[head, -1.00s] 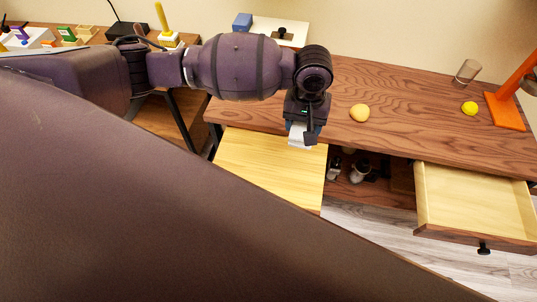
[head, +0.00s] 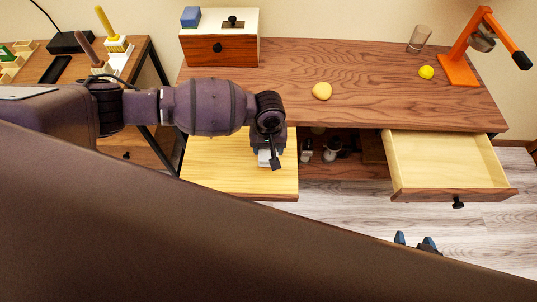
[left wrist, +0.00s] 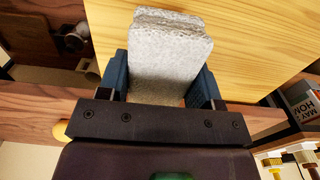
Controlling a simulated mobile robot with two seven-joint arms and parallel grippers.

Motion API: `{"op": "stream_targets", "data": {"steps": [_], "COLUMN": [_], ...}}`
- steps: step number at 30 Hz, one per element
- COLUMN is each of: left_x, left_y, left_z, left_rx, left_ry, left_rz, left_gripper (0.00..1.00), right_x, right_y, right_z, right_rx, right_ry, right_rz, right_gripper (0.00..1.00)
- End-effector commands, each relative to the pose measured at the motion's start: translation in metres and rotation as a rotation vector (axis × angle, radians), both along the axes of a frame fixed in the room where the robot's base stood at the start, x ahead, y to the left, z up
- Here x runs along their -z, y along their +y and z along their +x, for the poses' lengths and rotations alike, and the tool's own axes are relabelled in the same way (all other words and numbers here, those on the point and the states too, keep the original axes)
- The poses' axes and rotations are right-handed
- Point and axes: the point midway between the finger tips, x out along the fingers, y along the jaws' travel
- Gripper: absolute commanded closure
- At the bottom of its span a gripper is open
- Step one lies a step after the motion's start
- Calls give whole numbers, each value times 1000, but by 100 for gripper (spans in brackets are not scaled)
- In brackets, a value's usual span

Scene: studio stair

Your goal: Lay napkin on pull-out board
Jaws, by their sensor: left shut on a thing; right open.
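My left gripper (head: 268,157) is shut on a folded pale grey napkin (left wrist: 168,62), which sticks out between the blue fingers in the left wrist view. In the head view the napkin (head: 264,158) shows only as a small pale patch under the wrist. The pull-out board (head: 225,175) is a light yellow wooden panel extending from the desk front. The gripper and napkin are over its right part. I cannot tell whether the napkin touches the board. My right gripper (head: 415,241) shows as blue fingertips low on the right, open and apart from everything, over the floor.
An open drawer (head: 440,165) juts out at right. Dark items stand on a shelf below the desk.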

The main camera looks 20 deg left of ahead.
Motion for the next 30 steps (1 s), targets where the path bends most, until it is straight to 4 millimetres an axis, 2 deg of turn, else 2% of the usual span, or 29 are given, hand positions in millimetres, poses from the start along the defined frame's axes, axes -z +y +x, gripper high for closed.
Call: {"op": "stream_targets", "data": {"steps": [5, 13, 25, 26, 30], "left_x": [9, 44, 47, 48, 47], "left_y": [0, 0, -1, 0, 0], "left_z": [0, 0, 0, 0, 0], "left_rx": [0, 0, 0, 0, 1], "left_ry": [0, 0, 0, 0, 0], "left_rz": [0, 1, -1, -1, -1], "left_gripper": [66, 66, 66, 39, 18], "right_x": [2, 16, 17, 16, 13], "right_y": [0, -2, -2, -1, 0], "right_z": [-1, -9, -11, -10, -6], "right_rx": [0, 5, 7, 7, 5], "right_ry": [3, 24, 28, 26, 16], "right_rz": [0, 0, 1, 1, 2], "right_gripper": [40, 40, 40, 40, 40]}}
